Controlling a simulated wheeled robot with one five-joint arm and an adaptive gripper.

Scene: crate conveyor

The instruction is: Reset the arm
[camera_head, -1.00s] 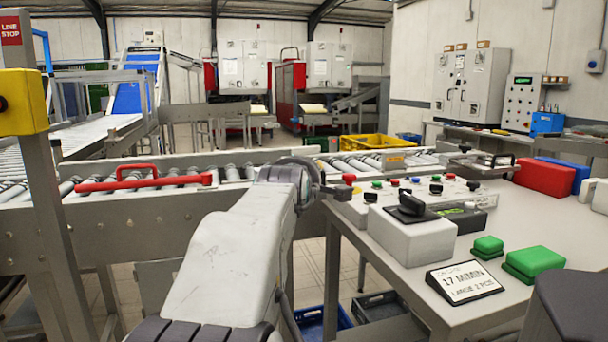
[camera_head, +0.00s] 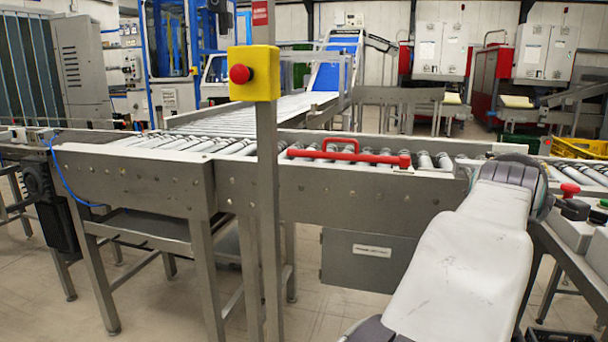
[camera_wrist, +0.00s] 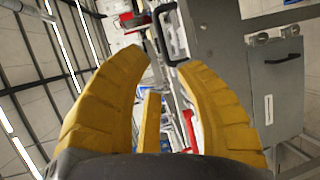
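My gripper (camera_wrist: 165,68) shows in the wrist view with its yellow fingers spread apart and nothing between them. The picture there is turned on its side. My arm (camera_head: 465,255) reaches up from the lower right in the head view, in front of the conveyor. The gripper itself is hidden in the head view, behind the arm's end.
A roller conveyor (camera_head: 330,195) crosses ahead with a red bar (camera_head: 350,155) over its rollers. A yellow box with a red button (camera_head: 254,73) stands on a post in front. A control desk (camera_head: 565,240) is close on the right.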

